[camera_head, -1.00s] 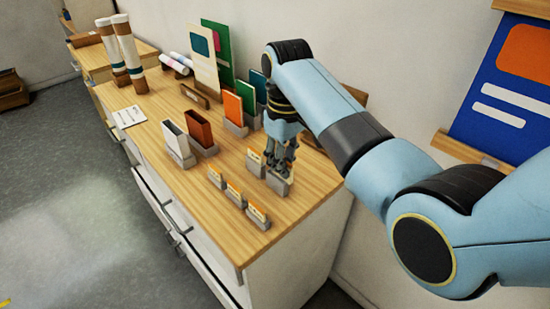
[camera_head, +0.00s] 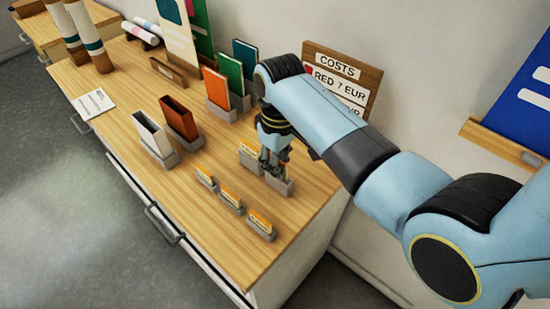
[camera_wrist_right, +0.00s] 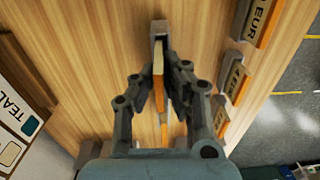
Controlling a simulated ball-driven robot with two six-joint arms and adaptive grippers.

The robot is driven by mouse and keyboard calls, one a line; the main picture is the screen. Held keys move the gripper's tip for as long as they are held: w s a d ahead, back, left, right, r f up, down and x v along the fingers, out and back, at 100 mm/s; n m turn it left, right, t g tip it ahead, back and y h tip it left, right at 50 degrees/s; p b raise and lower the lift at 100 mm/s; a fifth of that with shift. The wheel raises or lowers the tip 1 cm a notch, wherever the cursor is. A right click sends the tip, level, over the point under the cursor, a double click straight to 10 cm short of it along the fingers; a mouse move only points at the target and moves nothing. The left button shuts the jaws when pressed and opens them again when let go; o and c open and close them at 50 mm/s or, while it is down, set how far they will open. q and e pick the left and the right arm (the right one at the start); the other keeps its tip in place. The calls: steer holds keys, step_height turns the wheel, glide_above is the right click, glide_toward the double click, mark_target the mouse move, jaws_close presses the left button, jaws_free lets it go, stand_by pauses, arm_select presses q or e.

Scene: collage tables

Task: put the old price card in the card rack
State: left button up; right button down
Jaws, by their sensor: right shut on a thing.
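My right gripper (camera_head: 274,168) is over the right part of the table and points down at the back row of small price cards. Its fingers are shut on a thin card with an orange edge (camera_wrist_right: 158,85), seen in the right wrist view. A grey holder (camera_head: 283,187) is right below the gripper; I cannot tell whether the card still sits in it. A neighbouring price card (camera_head: 249,150) stands in a grey holder just left of the gripper. I cannot say for sure which thing is the card rack. My left gripper is not in view.
Several small price cards in grey holders (camera_head: 231,201) stand in a front row. A white open box (camera_head: 152,134) and a brown one (camera_head: 179,120) stand left of them. Coloured upright panels (camera_head: 216,88) stand behind. A COSTS board (camera_head: 342,75) leans at the wall.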

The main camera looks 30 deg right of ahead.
steer(key=shift+s+r, duration=0.15)
steer(key=shift+s, duration=0.1)
steer(key=c, duration=1.7)
jaws_free()
steer(key=shift+s+r, duration=0.1)
steer(key=shift+s, duration=0.1)
steer(key=shift+o, duration=1.3)
steer(key=shift+w, duration=0.25)
steer(key=shift+s+r, duration=0.1)
step_height(320, 180, up, 11)
steer(key=shift+d+f+b, duration=0.1)
steer(key=shift+f+b, duration=0.1)
steer(key=shift+b, duration=0.3)
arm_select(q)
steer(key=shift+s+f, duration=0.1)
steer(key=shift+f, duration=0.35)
arm_select(e)
steer(key=shift+r, duration=0.6)
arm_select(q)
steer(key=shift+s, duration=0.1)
